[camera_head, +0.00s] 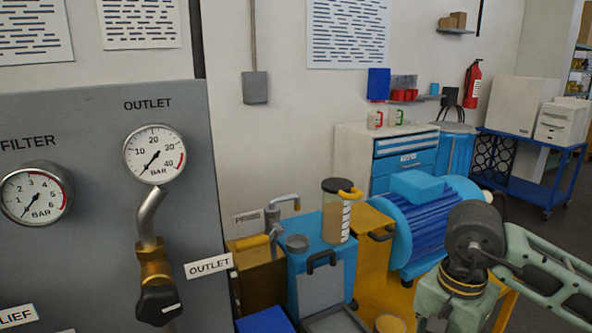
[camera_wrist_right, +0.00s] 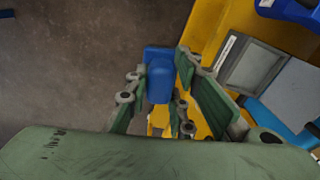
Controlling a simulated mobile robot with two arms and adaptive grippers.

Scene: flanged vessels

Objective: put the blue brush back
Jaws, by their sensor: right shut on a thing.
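The blue brush (camera_wrist_right: 160,78) shows in the right wrist view as a blue block between the two green fingers of my right gripper (camera_wrist_right: 157,92). The gripper is shut on it. The brush's lower part is partly hidden by the fingers and the green palm, and its bristles cannot be made out. Grey floor lies behind it on the left and a yellow surface close by on the right. In the head view my right arm stands at the lower right, but its gripper and the brush are out of that picture. My left gripper is in neither view.
A grey gauge panel (camera_head: 95,130) fills the left of the head view. Beside it stand a blue unit (camera_head: 312,262) with a clear jar (camera_head: 337,212) and a large blue motor (camera_head: 425,225). A yellow bench edge (camera_wrist_right: 208,28) runs right of the gripper in the wrist view.

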